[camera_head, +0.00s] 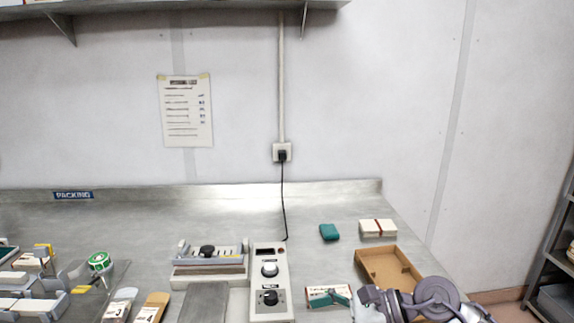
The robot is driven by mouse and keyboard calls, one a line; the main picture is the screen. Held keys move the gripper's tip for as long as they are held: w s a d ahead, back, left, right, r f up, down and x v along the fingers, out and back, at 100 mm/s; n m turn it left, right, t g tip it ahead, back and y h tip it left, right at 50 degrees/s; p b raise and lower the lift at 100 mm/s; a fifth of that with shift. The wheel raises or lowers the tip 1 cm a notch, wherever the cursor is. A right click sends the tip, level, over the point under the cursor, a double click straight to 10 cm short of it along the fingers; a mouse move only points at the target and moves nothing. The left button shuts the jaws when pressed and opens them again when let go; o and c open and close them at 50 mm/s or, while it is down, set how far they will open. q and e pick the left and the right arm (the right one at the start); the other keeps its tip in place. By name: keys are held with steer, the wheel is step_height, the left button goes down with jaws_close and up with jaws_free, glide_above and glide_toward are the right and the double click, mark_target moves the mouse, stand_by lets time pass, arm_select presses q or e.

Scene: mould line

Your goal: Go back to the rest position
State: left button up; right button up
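My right arm reaches in at the bottom right corner, and its gripper (376,303) is low in the view, between a small printed box (322,296) and an open cardboard box (371,270). A teal piece (340,298) lies across or in front of the printed box, close to the gripper. I cannot tell whether the gripper touches it, or whether its fingers are open or shut.
A steel bench (330,200) carries a control box (270,283), a clamp fixture (208,256), a green-topped tool (99,262), a teal block (329,232) and a banded white stack (378,228). A black cable (284,200) runs up to the wall socket. Shelving (562,255) stands right.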

step_height(320, 180, up, 9)
steer(key=a+m+t+y, duration=0.1)
steer(key=m+t+y, duration=0.4)
steer(key=m+t, duration=0.8)
steer(key=w+d+f+m+t+h, duration=0.15)
steer(key=d+f+m+h, duration=0.4)
steer(key=m, duration=0.65)
steer(key=w+d+f+m+t+h, duration=0.1)
steer(key=d+f+m+t+h, duration=0.15)
steer(key=d+m+h, duration=0.6)
steer(key=s+d+f+m+g+h, duration=0.2)
steer(key=s+f+m+g+h, duration=0.25)
steer(key=f+m, duration=0.55)
steer(key=s+f+m+g, duration=0.45)
steer(key=s+f, duration=0.25)
steer(key=s, duration=0.4)
steer(key=s+f+m+g, duration=0.3)
steer(key=s+f+g, duration=0.35)
steer(key=s, duration=0.45)
step_height(320, 180, down, 26)
steer(key=s+f+g, duration=0.1)
steer(key=s, duration=0.1)
steer(key=s+d+f+g, duration=0.1)
steer(key=s+d+f, duration=0.2)
steer(key=s+f, duration=1.1)
steer(key=shift+s+f, duration=0.2)
steer(key=shift+s, duration=0.7)
